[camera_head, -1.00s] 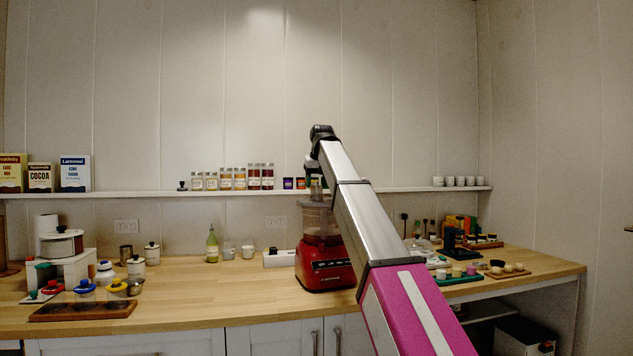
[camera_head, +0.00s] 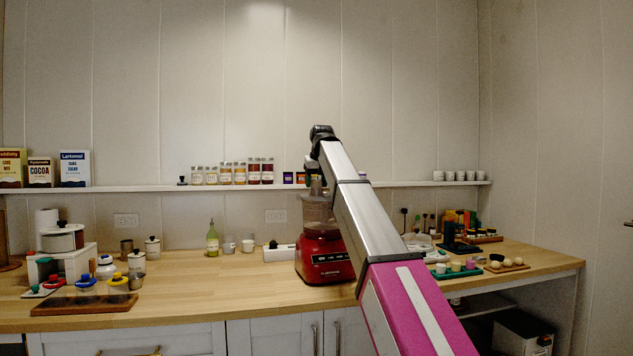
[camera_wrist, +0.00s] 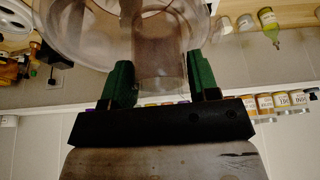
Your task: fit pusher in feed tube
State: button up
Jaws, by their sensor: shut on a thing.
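A red food processor (camera_head: 325,262) with a clear bowl (camera_head: 318,212) stands on the counter. My gripper (camera_head: 315,178) is above the bowl, and the arm hides part of it. In the wrist view my gripper's green fingers (camera_wrist: 161,82) are shut on the pusher (camera_wrist: 160,68), a see-through cylinder. The clear bowl (camera_wrist: 72,35) and its lid fill the area beyond it. The feed tube is hard to separate from the pusher, so I cannot tell whether the pusher is inside it or just above it.
A narrow wall shelf (camera_head: 130,189) with jars (camera_head: 239,174) runs behind the processor. White canisters, a wooden tray (camera_head: 84,305) and lidded pots crowd the left of the counter. A board with small round things (camera_head: 507,265) lies at right. The counter left of the processor (camera_head: 215,290) is clear.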

jog(key=shift+f, duration=0.5)
jog(key=o, duration=1)
jog(key=v, duration=1)
jog(key=shift+s+r, duration=0.15)
jog(key=shift+r, duration=0.2)
jog(key=shift+d, duration=0.1)
